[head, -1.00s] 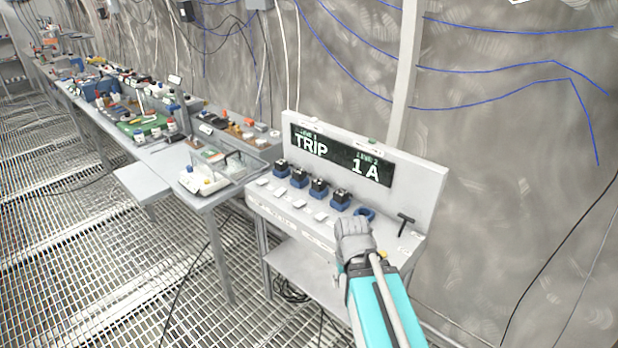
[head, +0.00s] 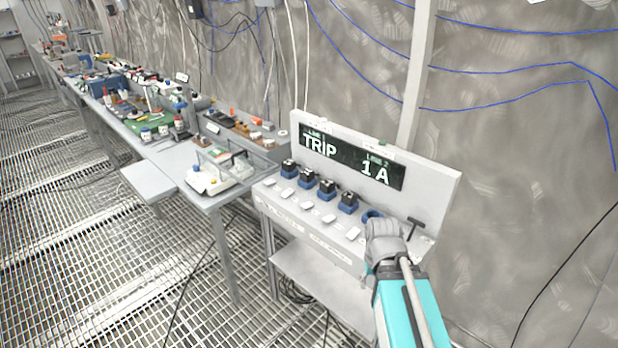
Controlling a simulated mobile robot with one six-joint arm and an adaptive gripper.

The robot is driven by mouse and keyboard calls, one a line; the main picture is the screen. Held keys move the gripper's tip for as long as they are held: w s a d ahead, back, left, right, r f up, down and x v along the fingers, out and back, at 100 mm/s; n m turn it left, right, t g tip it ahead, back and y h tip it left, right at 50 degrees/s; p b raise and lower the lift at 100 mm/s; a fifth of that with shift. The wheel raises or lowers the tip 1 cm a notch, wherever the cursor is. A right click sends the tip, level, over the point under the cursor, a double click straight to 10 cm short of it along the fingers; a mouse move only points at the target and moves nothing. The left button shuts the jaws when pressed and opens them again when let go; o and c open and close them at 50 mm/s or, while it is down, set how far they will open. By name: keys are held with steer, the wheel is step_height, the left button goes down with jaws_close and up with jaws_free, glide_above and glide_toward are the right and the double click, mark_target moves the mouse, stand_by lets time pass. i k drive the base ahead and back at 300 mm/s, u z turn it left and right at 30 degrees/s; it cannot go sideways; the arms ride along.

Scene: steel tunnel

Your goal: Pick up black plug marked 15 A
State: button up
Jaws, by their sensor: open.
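Several black plugs sit upright in a row of blue sockets on the white test bench (head: 440,200). They are a far-left plug (head: 289,166), a second plug (head: 307,176), a third plug (head: 327,187) and a right plug (head: 348,199). Their ratings are too small to read, so I cannot tell which is marked 15 A. An empty blue ring socket (head: 371,215) is at the row's right end. My gripper (head: 385,238) is open at the bench's front right, just right of and nearer than the ring. Its fingertips are largely hidden behind its grey body.
A display panel (head: 350,156) reading TRIP and 1 A stands behind the plugs. White tags (head: 308,205) lie before the sockets. A cluttered grey table (head: 215,200) stands left; grating floor is open in front.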

mark_target(306, 175)
steer(key=z, duration=0.05)
steer(key=i, duration=0.95)
steer(key=u, duration=0.1)
